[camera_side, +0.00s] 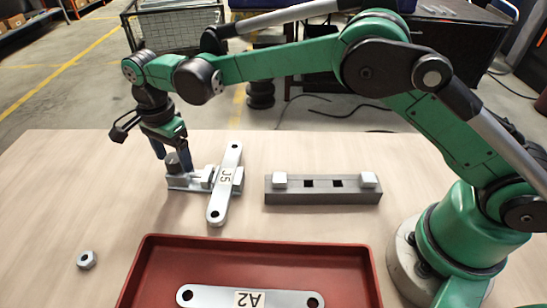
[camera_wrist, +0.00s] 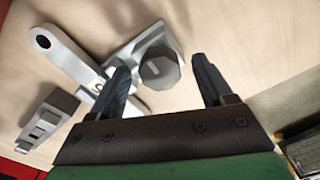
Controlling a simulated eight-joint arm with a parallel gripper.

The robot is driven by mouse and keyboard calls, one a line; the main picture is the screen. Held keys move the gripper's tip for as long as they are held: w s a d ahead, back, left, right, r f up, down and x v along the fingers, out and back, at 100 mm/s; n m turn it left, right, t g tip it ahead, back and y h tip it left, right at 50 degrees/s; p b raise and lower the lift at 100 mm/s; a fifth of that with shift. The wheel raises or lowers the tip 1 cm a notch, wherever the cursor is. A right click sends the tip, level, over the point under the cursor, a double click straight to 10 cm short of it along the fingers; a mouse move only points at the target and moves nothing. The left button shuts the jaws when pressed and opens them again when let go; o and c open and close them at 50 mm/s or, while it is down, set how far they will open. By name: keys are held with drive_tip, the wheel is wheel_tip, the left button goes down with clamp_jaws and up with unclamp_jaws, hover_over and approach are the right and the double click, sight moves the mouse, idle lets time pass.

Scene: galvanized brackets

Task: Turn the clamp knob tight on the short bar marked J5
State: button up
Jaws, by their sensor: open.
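The short bar marked J5 (camera_side: 224,188) is pale metal with a hole near each end. It lies across the clamp (camera_side: 187,181), to the right of the knob. The dark grey clamp knob (camera_side: 173,164) stands on the clamp's left part; in the wrist view the knob (camera_wrist: 160,71) shows a light line on its top. My gripper (camera_side: 171,160) points down at the knob. Its fingers (camera_wrist: 162,66) are open, one on each side of the knob in the wrist view, closer on the left and with a gap on the right. Contact cannot be told.
A dark grey block (camera_side: 322,197) with square holes and two pale blocks stands to the right. A red tray (camera_side: 255,250) in front holds a bar marked A2 (camera_side: 212,296). A nut (camera_side: 86,260) lies at front left. The table's left side is mostly clear.

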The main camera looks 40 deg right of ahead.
drive_tip(key=n, duration=1.8)
clamp_jaws()
